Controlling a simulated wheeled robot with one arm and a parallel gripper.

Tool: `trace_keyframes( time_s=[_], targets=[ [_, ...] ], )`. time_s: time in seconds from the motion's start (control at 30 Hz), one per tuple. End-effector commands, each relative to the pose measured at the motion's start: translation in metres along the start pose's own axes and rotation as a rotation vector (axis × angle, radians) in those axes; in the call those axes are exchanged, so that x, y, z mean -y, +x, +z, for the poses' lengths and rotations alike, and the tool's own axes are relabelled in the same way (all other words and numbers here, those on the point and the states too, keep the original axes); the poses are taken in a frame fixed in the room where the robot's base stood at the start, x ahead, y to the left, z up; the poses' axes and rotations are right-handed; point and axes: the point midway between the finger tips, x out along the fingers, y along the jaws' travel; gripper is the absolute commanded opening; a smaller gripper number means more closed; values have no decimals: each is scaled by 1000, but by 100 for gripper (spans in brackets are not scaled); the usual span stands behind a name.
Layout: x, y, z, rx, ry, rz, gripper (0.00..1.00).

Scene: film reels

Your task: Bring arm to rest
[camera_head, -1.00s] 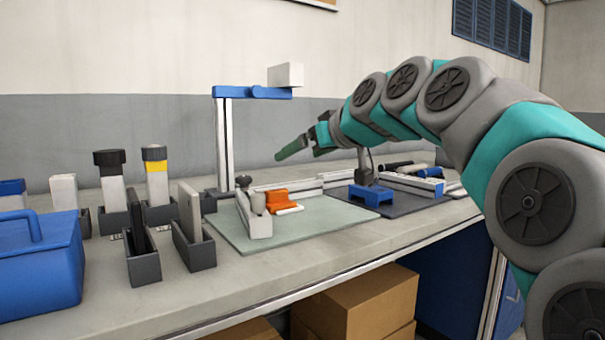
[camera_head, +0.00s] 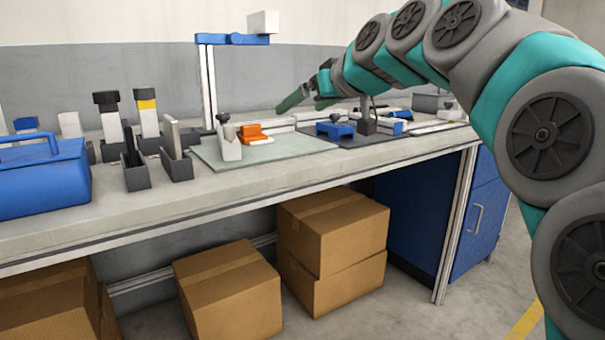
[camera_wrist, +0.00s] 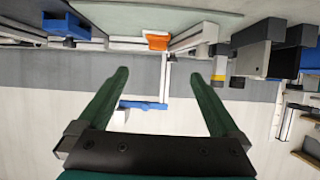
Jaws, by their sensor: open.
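My gripper (camera_head: 304,99) reaches out over the workbench (camera_head: 290,173) at the end of my teal and grey arm, which comes in from the right side of the head view. In the wrist view my gripper (camera_wrist: 160,90) shows two green fingers spread wide apart, with nothing between them but the background. The wrist picture looks upside down, with the bench items along its top. The fingers appear apart from everything on the bench.
A blue lamp-like arm on a post (camera_head: 209,85) stands at the back. An orange part (camera_head: 250,134) sits on a pale mat (camera_head: 215,158). A blue toolbox (camera_head: 42,180) and several dark holders stand at left. Cardboard boxes (camera_head: 228,290) lie below.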

Motion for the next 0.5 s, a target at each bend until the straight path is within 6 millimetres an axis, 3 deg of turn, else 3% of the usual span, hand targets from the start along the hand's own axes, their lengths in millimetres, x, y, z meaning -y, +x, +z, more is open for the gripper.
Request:
trace_keyframes(
  time_s=[0.27, 0.5],
  targets=[
    [10, 0, 49, 116, 42, -1, 100],
    [24, -7, 123, 287, 104, 10, 100]
  ],
)
